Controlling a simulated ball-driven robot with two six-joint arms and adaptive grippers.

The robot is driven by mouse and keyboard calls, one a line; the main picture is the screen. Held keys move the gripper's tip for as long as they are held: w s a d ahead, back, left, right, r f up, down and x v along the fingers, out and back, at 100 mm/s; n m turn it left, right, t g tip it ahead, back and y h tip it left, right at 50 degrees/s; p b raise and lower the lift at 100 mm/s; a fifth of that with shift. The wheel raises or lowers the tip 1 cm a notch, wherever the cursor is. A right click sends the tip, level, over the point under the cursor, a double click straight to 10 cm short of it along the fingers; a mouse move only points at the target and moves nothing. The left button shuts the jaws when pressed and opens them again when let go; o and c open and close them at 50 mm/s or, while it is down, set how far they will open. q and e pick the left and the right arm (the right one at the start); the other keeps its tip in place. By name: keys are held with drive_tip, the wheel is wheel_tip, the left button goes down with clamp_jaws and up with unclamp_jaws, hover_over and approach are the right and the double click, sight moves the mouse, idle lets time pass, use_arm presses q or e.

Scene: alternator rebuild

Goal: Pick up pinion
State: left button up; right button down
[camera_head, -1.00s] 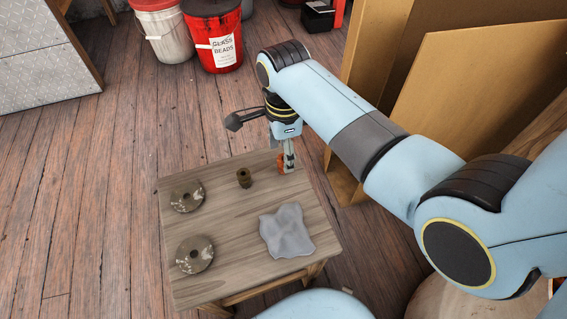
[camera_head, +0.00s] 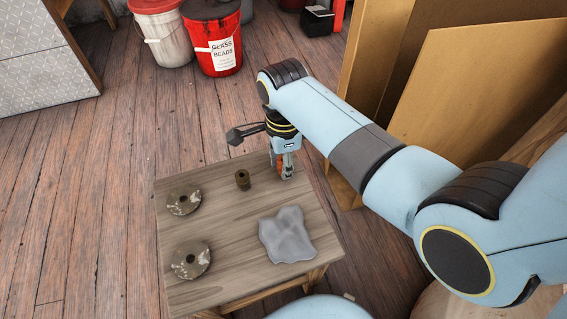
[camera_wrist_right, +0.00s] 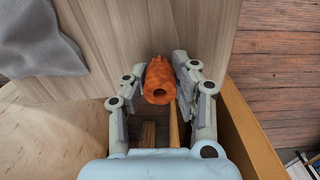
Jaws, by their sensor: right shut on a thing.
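The pinion, an orange ribbed cylinder with a hole in its end, shows between the fingers of my right gripper (camera_head: 281,173) at the far right corner of the small wooden table (camera_head: 225,215). In the right wrist view the pinion (camera_wrist_right: 159,80) lies between the two fingers of the gripper (camera_wrist_right: 157,73), its hollow end towards the camera. My right gripper is shut on it. In the head view the fingers partly hide it, and I cannot tell whether it still touches the table. My left gripper is not in view.
A dark brass-like cylinder (camera_head: 242,180) stands left of the gripper. A grey cloth (camera_head: 287,236) lies at the front right. Cardboard (camera_head: 480,95) stands close right of the table.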

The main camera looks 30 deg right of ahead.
drive_tip(key=shift+r+p, duration=0.35)
drive_tip(key=shift+r, duration=0.2)
drive_tip(key=r, duration=0.1)
drive_tip(key=r+p, duration=0.2)
drive_tip(key=r, duration=0.1)
drive_tip(key=shift+s+d, duration=0.2)
drive_tip(key=shift+s, duration=0.1)
drive_tip(key=s+d+r+p, duration=0.4)
drive_tip(key=s+r+p, duration=0.1)
drive_tip(key=s, duration=0.4)
drive_tip(key=shift+s+d+r, duration=0.4)
drive_tip(key=shift+r, duration=0.2)
